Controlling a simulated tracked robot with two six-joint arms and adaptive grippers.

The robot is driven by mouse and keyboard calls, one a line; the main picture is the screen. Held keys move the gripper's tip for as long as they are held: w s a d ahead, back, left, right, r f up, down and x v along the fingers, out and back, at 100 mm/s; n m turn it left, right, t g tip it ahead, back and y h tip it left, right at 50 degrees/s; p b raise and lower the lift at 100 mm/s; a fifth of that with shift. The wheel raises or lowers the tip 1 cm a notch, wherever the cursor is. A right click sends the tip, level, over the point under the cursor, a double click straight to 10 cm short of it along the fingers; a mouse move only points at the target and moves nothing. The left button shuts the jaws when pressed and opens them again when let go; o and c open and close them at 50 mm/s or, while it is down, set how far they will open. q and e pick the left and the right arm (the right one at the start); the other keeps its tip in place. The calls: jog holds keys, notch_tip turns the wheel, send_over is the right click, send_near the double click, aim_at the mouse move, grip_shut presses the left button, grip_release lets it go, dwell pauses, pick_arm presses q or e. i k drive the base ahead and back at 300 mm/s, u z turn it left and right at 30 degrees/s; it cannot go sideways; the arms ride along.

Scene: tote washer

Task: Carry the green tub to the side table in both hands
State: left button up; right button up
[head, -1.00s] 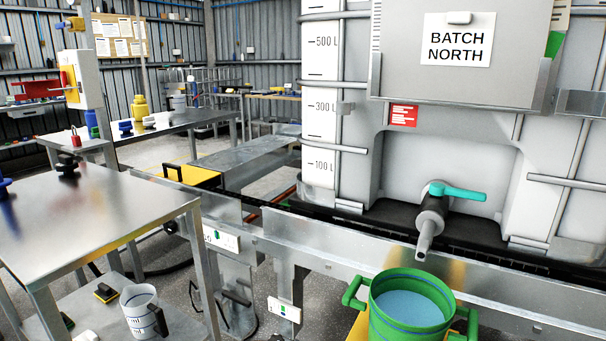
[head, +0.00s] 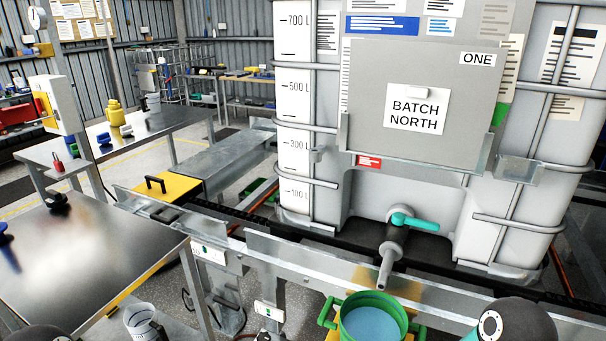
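The green tub (head: 347,316) stands upright at the bottom of the head view, below and slightly left of the spout of the big white tank. It has a handle on each side and blue liquid inside. Its lower part is cut off by the frame edge. A steel-topped table (head: 95,250) is at the near left, with most of its top bare. Dark rounded parts of my arms show at the bottom right and bottom left edges. Neither gripper's fingers are in view.
The tank's tap (head: 396,232) with a teal lever overhangs near the tub. A metal rail (head: 270,262) runs between tank and tub. A white jug (head: 141,321) sits low beside the near table. Another table (head: 130,138) stands farther back.

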aim_at(58, 248)
jog(key=u, duration=1.1)
jog(key=i, duration=0.15)
jog(key=z, duration=2.85)
jog(key=k, duration=0.7)
jog(key=u, duration=0.7)
jog(key=i, duration=0.9)
jog(key=u, duration=0.05)
